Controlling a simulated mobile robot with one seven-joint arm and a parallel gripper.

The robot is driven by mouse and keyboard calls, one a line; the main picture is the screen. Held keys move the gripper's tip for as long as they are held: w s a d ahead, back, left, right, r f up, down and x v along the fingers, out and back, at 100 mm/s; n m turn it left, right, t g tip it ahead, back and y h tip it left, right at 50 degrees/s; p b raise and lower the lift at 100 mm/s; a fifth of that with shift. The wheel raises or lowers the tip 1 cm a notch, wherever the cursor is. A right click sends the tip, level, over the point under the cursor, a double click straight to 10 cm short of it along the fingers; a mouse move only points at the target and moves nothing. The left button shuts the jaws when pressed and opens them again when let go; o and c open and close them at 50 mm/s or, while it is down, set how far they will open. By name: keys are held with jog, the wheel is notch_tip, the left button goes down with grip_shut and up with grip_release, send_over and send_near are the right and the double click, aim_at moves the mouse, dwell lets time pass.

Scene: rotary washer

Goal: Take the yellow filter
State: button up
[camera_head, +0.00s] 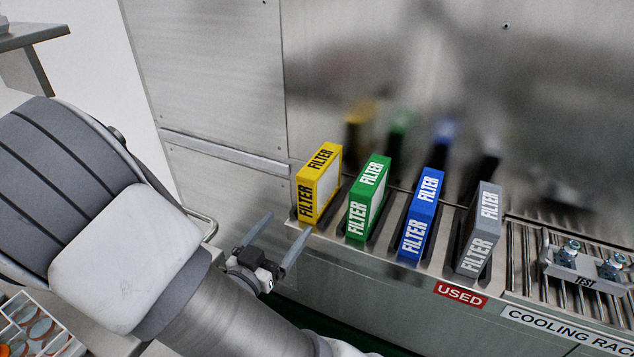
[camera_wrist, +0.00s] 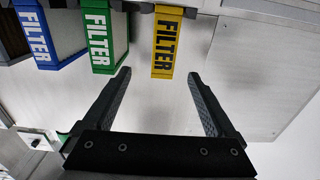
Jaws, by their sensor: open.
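My gripper (camera_head: 277,236) is open and empty, in front of and lower left of the yellow filter. In the wrist view both dark fingers of my gripper (camera_wrist: 159,75) are spread wide. The fingertips appear short of the filter; no contact shows.
A green filter (camera_head: 368,198), a blue filter (camera_head: 420,214) and a grey filter (camera_head: 480,230) stand in slots to the right. Further right, a metal part marked TEST (camera_head: 585,270) sits on the cooling rack (camera_head: 520,258). A horizontal rail (camera_head: 225,152) runs along the left wall.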

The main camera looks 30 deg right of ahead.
aim_at(309, 198)
jog(key=b+x, duration=0.1)
jog(key=x, duration=0.9)
jog(key=shift+w+d, duration=0.15)
jog(key=shift+d, duration=0.05)
jog(key=shift+w+a+f+b+x, duration=0.1)
jog(key=shift+b+x, duration=0.05)
jog(key=shift+x, duration=0.75)
jog(key=shift+w+a+f+b+x, duration=0.1)
jog(key=shift+f+x, duration=0.05)
jog(key=shift+x, duration=0.7)
jog(key=shift+w+a+f+b+x, duration=0.1)
jog(key=shift+b+x, duration=0.05)
jog(key=shift+x, duration=0.75)
jog(key=shift+c, duration=0.3)
grip_shut()
